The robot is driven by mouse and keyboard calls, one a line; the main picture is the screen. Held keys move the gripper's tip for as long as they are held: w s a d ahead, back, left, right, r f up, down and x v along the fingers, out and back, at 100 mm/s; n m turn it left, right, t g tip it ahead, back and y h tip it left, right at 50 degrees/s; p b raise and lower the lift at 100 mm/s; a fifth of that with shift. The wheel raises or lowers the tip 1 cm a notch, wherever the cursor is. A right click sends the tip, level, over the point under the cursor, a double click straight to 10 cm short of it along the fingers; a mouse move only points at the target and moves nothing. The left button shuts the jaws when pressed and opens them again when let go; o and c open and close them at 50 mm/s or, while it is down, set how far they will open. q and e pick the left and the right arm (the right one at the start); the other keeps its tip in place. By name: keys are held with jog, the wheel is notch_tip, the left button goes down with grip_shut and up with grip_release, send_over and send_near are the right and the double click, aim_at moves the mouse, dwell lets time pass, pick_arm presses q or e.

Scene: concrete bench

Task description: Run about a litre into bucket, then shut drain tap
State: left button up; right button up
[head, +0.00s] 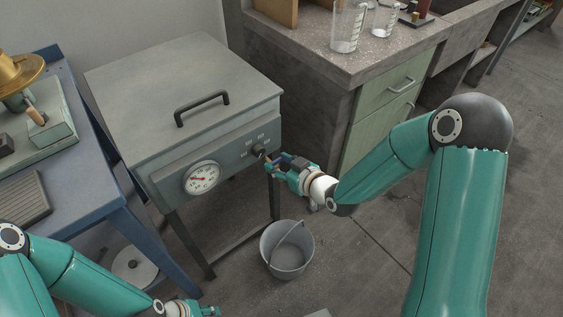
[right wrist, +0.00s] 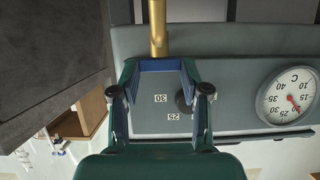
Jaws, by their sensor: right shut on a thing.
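The grey metal bath (head: 150,115) stands on legs, with a lid handle, a dial and a black knob (head: 259,150) on its front. My right gripper (head: 270,162) is at the front panel beside the knob. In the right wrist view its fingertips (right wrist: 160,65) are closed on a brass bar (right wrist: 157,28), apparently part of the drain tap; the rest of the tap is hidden. The grey bucket (head: 287,262) stands upright on the floor below the gripper. I cannot make out water in it or a stream. My left gripper (head: 200,310) is at the bottom edge, partly cut off.
The dial (head: 202,178) also shows, inverted, in the right wrist view (right wrist: 288,95). A bench (head: 390,65) with glass beakers (head: 348,28) is at the back right. A blue table (head: 85,215) stands left. A round lid-like disc (head: 135,270) is beneath it.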

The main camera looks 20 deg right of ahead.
jog(key=shift+w+d, duration=0.15)
jog(key=shift+d, duration=0.1)
jog(key=shift+w+d+n+g+y+p, duration=0.25)
jog(key=shift+n+g+y+p, duration=1.15)
jog(key=shift+n, duration=0.35)
jog(key=shift+w+d+n+g+y+p, duration=0.1)
jog(key=shift+w+n+g+y+p, duration=0.15)
jog(key=shift+n+g+y+p, duration=1.3)
jog(key=shift+w+d+n+g+y+p, duration=0.25)
jog(key=shift+n+g+y+p, duration=0.95)
jog(key=shift+n, duration=0.7)
jog(key=shift+r+g, duration=0.15)
jog(key=shift+g, duration=0.1)
jog(key=shift+w, duration=0.1)
jog(key=o, duration=1.1)
jog(key=shift+a, duration=0.1)
jog(key=shift+o, duration=0.2)
